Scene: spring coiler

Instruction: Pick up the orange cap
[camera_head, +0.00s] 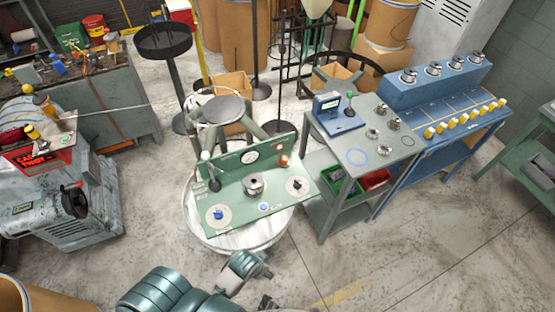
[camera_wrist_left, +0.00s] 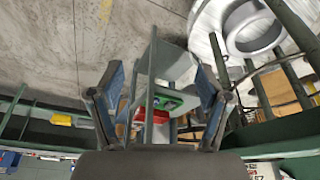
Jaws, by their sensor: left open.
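A small orange cap-like piece (camera_head: 284,160) sits at the right of the upright back plate of a green fixture (camera_head: 235,205) on a round white table. It is small in the head view, and I cannot pick it out in the left wrist view. My left arm comes in low in the head view, with its wrist in front of the round table. My left gripper (camera_wrist_left: 160,80) is open with nothing between its fingers, apart from the orange piece. My right gripper is not in view.
A grey bench (camera_head: 400,150) with green and red bins below stands to the right, beside a blue bench (camera_head: 450,150). Floor is clear in front of the benches.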

